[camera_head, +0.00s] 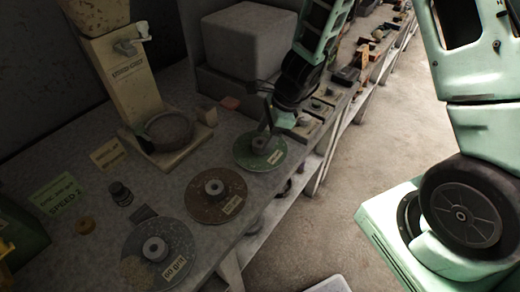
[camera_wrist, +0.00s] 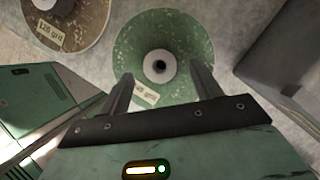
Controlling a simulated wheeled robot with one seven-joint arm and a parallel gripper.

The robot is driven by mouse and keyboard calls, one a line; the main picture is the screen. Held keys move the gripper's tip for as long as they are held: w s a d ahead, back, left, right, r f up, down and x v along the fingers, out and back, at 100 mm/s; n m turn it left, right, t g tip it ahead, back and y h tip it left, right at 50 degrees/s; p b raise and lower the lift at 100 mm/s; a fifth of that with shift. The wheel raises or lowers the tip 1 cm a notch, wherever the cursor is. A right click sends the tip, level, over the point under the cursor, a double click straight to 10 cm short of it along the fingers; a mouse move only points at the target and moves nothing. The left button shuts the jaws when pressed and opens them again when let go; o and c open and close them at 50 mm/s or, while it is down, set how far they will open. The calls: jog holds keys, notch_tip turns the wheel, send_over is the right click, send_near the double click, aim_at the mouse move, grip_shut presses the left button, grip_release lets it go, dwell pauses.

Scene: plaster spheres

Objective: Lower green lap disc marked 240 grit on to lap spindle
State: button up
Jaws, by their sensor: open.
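The green lap disc (camera_head: 247,158) lies flat on the bench, with a pale grey hub (camera_head: 260,143) at its centre. In the wrist view the disc (camera_wrist: 185,35) fills the upper middle. Its hub (camera_wrist: 159,66) with a dark hole shows between my fingers, and its label (camera_wrist: 146,95) is partly hidden by a finger. My gripper (camera_head: 270,117) is open and empty above the disc; its two fingertips (camera_wrist: 162,80) stand apart on either side of the hub. I cannot make out the lap spindle for certain.
A brown disc marked 120 grit (camera_head: 203,209) and a grey disc marked 60 grit (camera_head: 180,241) lie nearer along the bench. A cream column machine with a round dark bowl (camera_head: 170,132) stands behind. A large grey block (camera_head: 245,40) stands at the back.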

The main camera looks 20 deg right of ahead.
aim_at(246, 153)
jog(key=x, duration=0.2)
jog(key=shift+a+f, duration=0.1)
jog(key=shift+f, duration=0.25)
jog(key=c, duration=1.3)
jog(key=shift+c, duration=0.3)
jog(key=shift+r, duration=0.2)
